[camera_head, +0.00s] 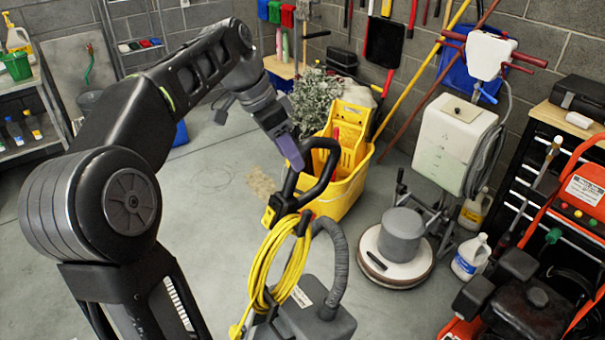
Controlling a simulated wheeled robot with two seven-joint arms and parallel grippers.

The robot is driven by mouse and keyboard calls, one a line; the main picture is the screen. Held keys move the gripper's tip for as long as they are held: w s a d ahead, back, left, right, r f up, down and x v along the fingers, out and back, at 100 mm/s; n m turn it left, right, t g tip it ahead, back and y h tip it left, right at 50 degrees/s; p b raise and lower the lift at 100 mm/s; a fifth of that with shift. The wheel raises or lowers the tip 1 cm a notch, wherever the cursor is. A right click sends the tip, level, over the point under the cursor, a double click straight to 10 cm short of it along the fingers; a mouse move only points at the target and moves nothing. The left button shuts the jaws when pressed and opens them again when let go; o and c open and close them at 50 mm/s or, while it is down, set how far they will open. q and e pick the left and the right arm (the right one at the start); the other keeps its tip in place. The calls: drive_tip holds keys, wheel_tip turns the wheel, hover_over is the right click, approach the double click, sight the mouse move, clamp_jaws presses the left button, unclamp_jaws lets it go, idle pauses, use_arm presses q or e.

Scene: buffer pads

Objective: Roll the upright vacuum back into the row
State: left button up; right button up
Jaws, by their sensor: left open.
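The upright vacuum (316,318) stands in the lower middle of the head view. It has a grey body, a ribbed grey hose, a coiled yellow cord (278,262) and a black loop handle (331,168) at its top. Its base is below the picture's edge. My left gripper (296,163) reaches in from the upper left, open, with its fingers right by the left side of the loop handle. I cannot tell whether they touch it. My right gripper is not in view.
A yellow mop bucket (345,192) stands just behind the handle. A round floor machine (398,255), a white jug (470,256) and red-orange equipment (582,190) stand to the right. Bare concrete floor (215,190) is open to the left.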

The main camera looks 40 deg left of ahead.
use_arm(q)
hover_over(302, 198)
wheel_tip(302, 198, down, 7)
drive_tip(key=shift+r+p, duration=0.2)
drive_tip(key=shift+p, duration=0.25)
clamp_jaws()
idle(1.2)
